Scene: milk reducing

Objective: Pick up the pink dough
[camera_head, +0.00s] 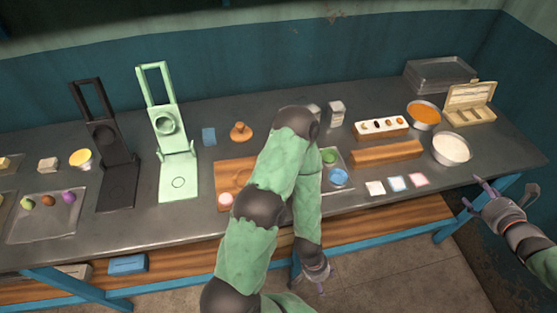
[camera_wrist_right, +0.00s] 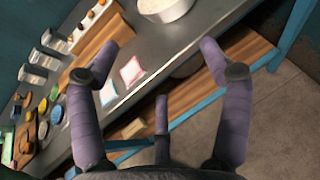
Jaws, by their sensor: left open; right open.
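The pink dough (camera_head: 225,199) is a small round pink lump at the front left edge of the wooden board (camera_head: 230,172) on the counter. My left arm crosses in front of the board and hides much of it. My left gripper (camera_head: 320,282) hangs low past the counter's front edge, open, empty and well apart from the dough. My right gripper (camera_head: 481,194) is open and empty beyond the right front edge, far from the dough. In the right wrist view my right gripper (camera_wrist_right: 158,60) has its fingers spread with nothing between them.
A green press (camera_head: 180,170) and a black press (camera_head: 116,180) stand left of the board. A tray (camera_head: 45,222) holds several coloured balls.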

